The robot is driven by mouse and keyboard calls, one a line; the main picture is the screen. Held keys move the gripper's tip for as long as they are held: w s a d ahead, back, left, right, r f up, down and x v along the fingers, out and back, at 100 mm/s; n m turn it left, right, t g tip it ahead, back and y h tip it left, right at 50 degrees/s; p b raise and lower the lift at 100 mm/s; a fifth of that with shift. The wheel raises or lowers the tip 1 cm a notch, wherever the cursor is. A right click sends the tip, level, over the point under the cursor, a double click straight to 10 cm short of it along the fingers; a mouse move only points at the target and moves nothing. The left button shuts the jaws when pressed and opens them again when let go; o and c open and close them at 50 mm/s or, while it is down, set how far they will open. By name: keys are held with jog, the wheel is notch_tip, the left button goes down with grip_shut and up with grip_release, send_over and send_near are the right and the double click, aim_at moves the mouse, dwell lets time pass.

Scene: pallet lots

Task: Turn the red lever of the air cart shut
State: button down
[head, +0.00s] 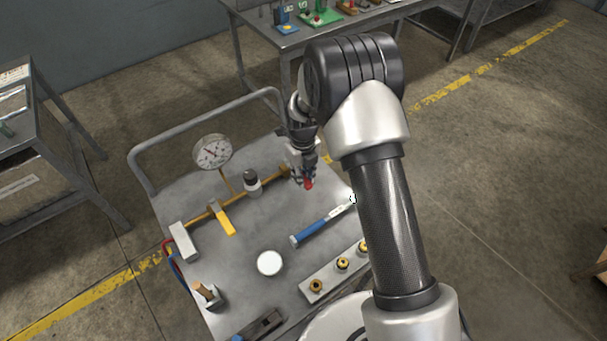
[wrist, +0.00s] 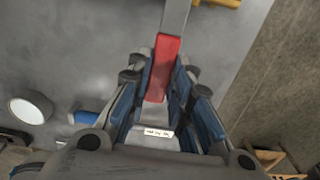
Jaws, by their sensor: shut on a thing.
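The air cart (head: 190,200) is a grey metal cart with a tube handle, in the middle of the head view. A brass pipe with a round gauge (head: 212,151) runs across its top. The red lever (wrist: 163,62) shows in the wrist view as a red grip on a grey bar, between the blue finger pads. Its red end (head: 308,184) also shows in the head view below the fingers. My gripper (head: 304,180) is shut on the red lever at the right part of the cart. The lever's pivot is hidden behind my gripper in the head view.
A yellow lever (head: 222,219) sits on the same pipe, to the left. A workbench (head: 290,38) stands behind.

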jog(key=c, duration=1.4)
grip_release()
jog(key=shift+a, duration=0.1)
jog(key=shift+c, duration=0.2)
notch_tip(320, 180, up, 12)
